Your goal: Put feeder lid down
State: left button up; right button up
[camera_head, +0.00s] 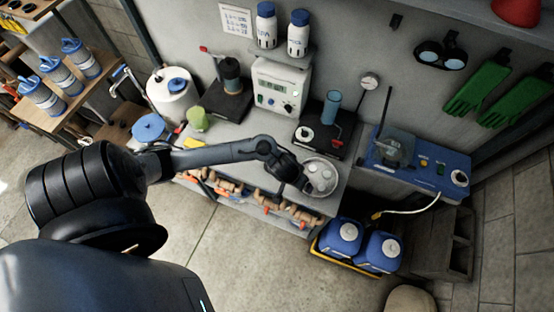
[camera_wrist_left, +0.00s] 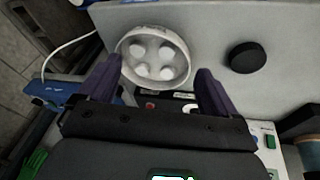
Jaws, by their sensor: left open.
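A black round disc (camera_wrist_left: 245,57), which looks like the feeder lid, lies flat on the grey bench in the left wrist view. I cannot make it out in the head view, where my arm covers that part. My left gripper (camera_wrist_left: 158,66) is open, with its two purple fingers apart and nothing held. It also shows in the head view (camera_head: 300,184), low over the bench's front right part. A round white bowl with several white tablets (camera_head: 320,163) is beside it. In the wrist view the bowl (camera_wrist_left: 184,80) appears between and beyond the fingertips, with the disc outside them. My right gripper is not in view.
A white meter (camera_head: 281,86) and a black-based stand with a blue cylinder (camera_head: 332,107) are at the bench's back. A blue device (camera_head: 418,166) is at the right. Blue jugs (camera_head: 341,237) stand below on the floor. Brown-handled tools (camera_head: 230,187) line the bench front.

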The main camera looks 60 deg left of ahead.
pick_arm(q)
jog(key=s+d+r+m+t, duration=0.1)
jog(key=s+d+r+m, duration=0.3)
jog(key=d+r, duration=0.25)
jog(key=s+r+m+g, duration=0.1)
jog(key=s+r+m, duration=0.1)
jog(key=s+r, duration=0.5)
jog(key=shift+s, duration=0.65)
jog(key=shift+d+r, duration=0.1)
